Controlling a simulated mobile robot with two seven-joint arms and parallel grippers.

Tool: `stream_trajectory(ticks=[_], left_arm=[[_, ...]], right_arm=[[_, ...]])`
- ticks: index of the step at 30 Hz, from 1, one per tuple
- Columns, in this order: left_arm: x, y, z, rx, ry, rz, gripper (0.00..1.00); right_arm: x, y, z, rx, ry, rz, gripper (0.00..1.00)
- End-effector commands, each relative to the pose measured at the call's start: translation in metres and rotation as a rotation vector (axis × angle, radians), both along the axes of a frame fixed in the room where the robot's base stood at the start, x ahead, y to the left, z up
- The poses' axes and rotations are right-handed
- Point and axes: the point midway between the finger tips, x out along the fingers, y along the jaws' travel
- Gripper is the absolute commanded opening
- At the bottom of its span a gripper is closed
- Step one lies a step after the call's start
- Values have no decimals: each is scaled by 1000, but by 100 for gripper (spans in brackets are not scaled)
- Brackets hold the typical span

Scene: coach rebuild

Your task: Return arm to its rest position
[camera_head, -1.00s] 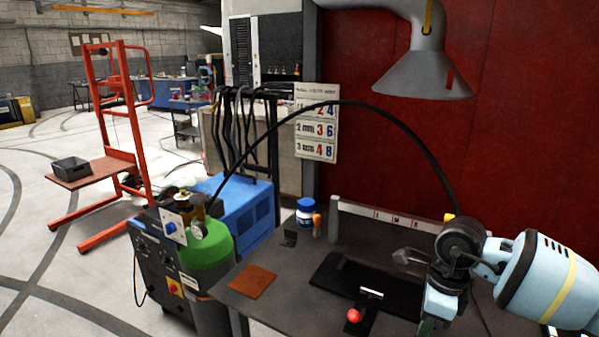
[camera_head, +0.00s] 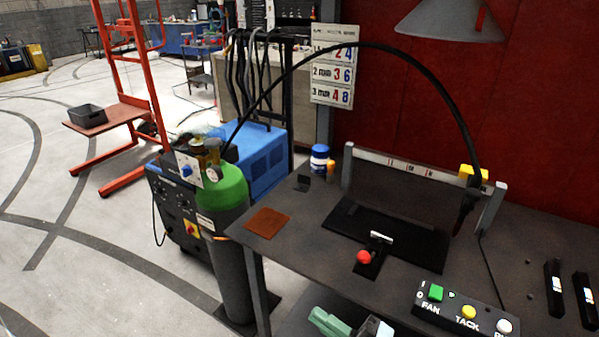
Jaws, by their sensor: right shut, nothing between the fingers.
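My right gripper (camera_head: 328,321) shows only in part at the bottom edge of the head view, in front of the workbench (camera_head: 310,215). It is low, near the bench's front side, with green and pale blue-grey parts showing. It is shut and holds nothing that I can see. The rest of my right arm is cut off by the frame. My left gripper is not in view.
The bench carries a black plate with a red knob (camera_head: 363,257), a button box (camera_head: 462,308) and a blue-white jar (camera_head: 319,158). A torch (camera_head: 464,209) hangs at the back. A green cylinder (camera_head: 222,188) stands left.

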Motion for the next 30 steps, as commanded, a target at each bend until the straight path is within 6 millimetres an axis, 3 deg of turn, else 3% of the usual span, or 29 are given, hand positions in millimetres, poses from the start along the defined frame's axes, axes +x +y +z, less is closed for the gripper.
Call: stream_trajectory(ticks=[5,8,12,16,18,22,25,30], left_arm=[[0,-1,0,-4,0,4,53],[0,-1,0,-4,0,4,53],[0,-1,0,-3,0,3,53],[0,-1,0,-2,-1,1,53],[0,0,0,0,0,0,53],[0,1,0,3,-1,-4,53],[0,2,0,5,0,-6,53],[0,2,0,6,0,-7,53]], right_arm=[[-10,-45,-62,180,410,-271,0],[-29,-73,-105,263,644,-419,0],[-78,-110,-169,361,973,-623,0],[-132,-136,-215,427,1226,-776,0],[-158,-145,-231,450,1328,-836,0],[-191,-155,-248,480,1449,-908,0],[-203,-157,-253,488,1490,-932,0],[-205,-158,-254,490,1498,-935,0]])
